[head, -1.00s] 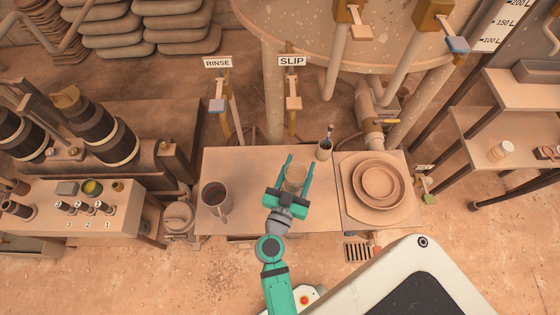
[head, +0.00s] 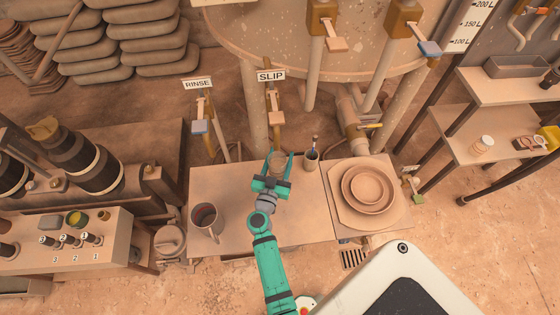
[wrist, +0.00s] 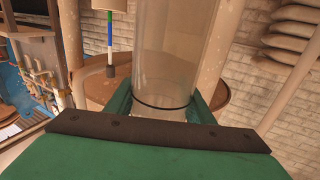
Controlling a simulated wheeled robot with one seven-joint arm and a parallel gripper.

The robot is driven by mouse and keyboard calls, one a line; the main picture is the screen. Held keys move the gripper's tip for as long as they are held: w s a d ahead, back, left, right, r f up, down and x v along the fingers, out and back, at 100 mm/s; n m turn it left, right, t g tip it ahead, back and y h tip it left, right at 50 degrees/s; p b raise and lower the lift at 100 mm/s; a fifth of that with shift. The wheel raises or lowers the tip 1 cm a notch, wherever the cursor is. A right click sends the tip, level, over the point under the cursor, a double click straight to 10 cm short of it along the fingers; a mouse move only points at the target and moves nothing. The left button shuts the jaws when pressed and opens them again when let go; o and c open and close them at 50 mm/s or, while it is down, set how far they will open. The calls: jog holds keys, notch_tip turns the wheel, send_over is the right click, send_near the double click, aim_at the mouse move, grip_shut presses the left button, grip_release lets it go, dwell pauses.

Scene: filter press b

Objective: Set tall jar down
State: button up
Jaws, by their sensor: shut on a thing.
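The tall jar shows in the head view as a small brownish round shape (head: 278,163) between the fingers. In the wrist view it is a clear, upright glass cylinder (wrist: 175,50) with a dark ring low on it. My gripper (head: 279,157) is shut on the jar, one finger on each side; the fingers also show in the wrist view (wrist: 160,106). In the head view they overlap the back edge of the table (head: 300,227). I cannot tell whether the jar's base touches the table or is above it; the base is hidden.
A mug (head: 206,217) stands on the table's left part. A small cup with brushes (head: 311,159) is close to the gripper's right. Stacked round dishes (head: 368,190) lie on a board at right. The SLIP tap (head: 276,118) hangs behind. The table's front middle is clear.

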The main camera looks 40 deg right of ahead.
aim_at(279, 165)
jog(key=shift+w+d+f, duration=0.15)
jog(key=shift+w+f, duration=0.1)
jog(key=shift+f, duration=1.65)
jog(key=o, duration=1.5)
jog(key=shift+f, duration=0.1)
jog(key=v, duration=1.2)
